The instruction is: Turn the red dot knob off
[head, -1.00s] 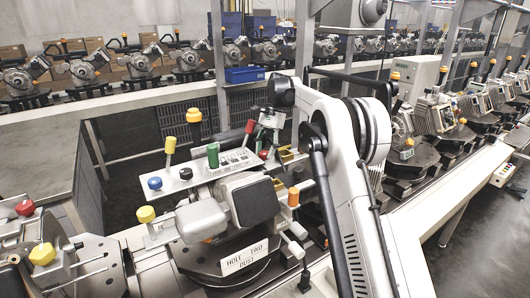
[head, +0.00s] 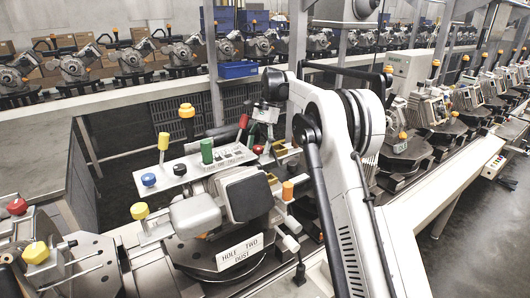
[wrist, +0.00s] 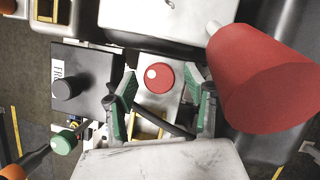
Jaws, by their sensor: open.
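The red dot knob (wrist: 159,77) is a round red knob with a white dot on its face, toward the left side of that face in the wrist view. In the head view the red knob (head: 258,149) is small, at the right end of the pale control panel (head: 215,165). My gripper (wrist: 166,88) is open, with one green-padded finger on each side of the knob in the picture. I cannot tell whether either finger touches it. In the head view my gripper (head: 265,118) is partly hidden and hangs above the panel's right end.
A large red handle (wrist: 265,85) stands close to my right finger in the wrist view. A dark box with a black knob (wrist: 67,88) and a green knob (wrist: 64,142) lie left. Yellow (head: 163,142), blue (head: 148,180) and green (head: 207,150) controls stand along the panel.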

